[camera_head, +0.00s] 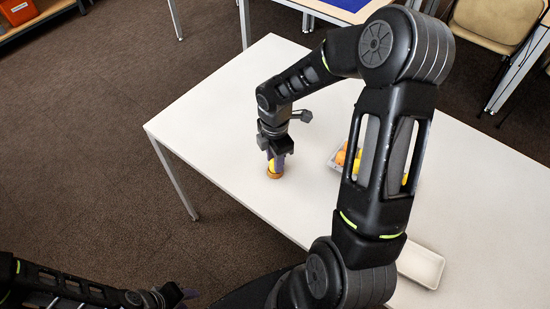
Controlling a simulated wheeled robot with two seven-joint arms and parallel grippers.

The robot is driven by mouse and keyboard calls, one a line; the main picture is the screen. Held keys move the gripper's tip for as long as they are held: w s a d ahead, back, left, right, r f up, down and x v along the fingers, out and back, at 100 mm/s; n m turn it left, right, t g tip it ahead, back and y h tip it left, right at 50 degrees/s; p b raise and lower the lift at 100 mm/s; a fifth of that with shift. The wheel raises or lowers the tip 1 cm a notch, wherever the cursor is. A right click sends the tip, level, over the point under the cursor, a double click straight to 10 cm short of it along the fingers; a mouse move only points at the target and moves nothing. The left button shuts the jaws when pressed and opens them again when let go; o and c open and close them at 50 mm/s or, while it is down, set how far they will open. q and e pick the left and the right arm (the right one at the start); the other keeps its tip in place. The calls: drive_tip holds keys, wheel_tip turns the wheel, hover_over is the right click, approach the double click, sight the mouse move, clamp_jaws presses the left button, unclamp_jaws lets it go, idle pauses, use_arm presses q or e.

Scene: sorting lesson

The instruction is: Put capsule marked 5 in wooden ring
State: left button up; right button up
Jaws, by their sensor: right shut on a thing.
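A yellow capsule (271,166) stands upright on the white table, between the fingers of my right gripper (276,163). My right gripper points down and is shut on the capsule. A brown wooden ring (274,176) is at the capsule's lower end. I cannot tell whether the capsule's base rests inside the ring or just above it. The mark on the capsule is too small to read. My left gripper (178,296) is low at the bottom edge, away from the table, and its jaws are too unclear to read.
A grey tray (333,163) with orange and yellow things stands right of the ring, partly hidden by my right arm. An empty white tray (423,264) lies near the table's front edge. The white table (215,120) is clear left of the ring.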

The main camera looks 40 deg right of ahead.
drive_tip(key=shift+o, duration=1)
drive_tip(key=shift+f, duration=0.15)
drive_tip(key=o, duration=0.5)
drive_tip(key=shift+c, duration=0.2)
wheel_tip(320, 180, up, 12)
drive_tip(key=shift+r, duration=0.2)
